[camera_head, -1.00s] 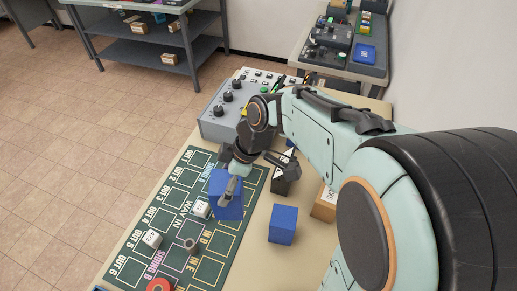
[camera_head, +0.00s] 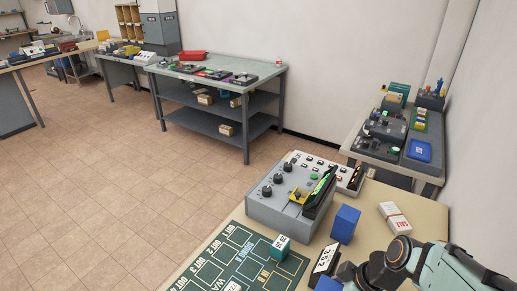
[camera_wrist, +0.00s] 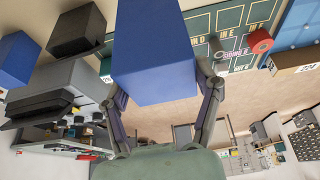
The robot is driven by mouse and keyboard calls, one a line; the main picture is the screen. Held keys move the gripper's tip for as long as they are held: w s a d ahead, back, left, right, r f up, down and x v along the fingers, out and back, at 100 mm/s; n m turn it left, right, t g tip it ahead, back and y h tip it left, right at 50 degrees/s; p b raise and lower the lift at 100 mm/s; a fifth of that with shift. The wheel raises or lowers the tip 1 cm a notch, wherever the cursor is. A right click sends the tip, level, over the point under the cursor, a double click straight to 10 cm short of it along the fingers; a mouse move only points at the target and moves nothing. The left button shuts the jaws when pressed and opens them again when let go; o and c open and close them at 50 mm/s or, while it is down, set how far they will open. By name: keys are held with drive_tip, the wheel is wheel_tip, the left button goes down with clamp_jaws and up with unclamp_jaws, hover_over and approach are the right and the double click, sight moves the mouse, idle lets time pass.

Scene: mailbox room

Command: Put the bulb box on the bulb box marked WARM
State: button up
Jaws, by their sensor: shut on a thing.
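My gripper (camera_wrist: 160,92) is shut on a blue box (camera_wrist: 155,45), whose plain sides fill the top middle of the wrist view. No WARM marking is readable on any box. A second blue box (camera_wrist: 18,58) stands at the left there. In the head view my gripper (camera_head: 346,272) is at the lower edge, with a cut-off blue patch (camera_head: 328,285) under it; I cannot tell which blue box that is. A blue box (camera_head: 345,224) stands upright beyond my gripper. A white box with red lettering (camera_head: 395,218), too small to read, lies right of it.
A black box with a white number label (camera_head: 324,262) stands close left of my gripper. A grey control console (camera_head: 290,195) stands behind it. A teal labelled cube (camera_head: 280,248) sits on the green mat (camera_head: 225,262). Bare tabletop shows (camera_head: 420,215) at the right.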

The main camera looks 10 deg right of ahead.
drive_tip(key=shift+f, duration=0.2)
drive_tip(key=o, duration=1.2)
drive_tip(key=shift+f, duration=0.15)
drive_tip(key=v, duration=1.2)
drive_tip(key=s+a+f+m+g+h, duration=0.1)
drive_tip(key=s+a+f+m, duration=0.1)
drive_tip(key=a, duration=0.5)
drive_tip(key=s+a+f+m+g+h, duration=0.1)
drive_tip(key=s+a+f+m+g, duration=0.1)
drive_tip(key=s+a+m, duration=0.3)
drive_tip(key=shift+a+f+m, duration=0.4)
drive_tip(key=shift+a+f, duration=0.3)
drive_tip(key=shift+a, duration=0.55)
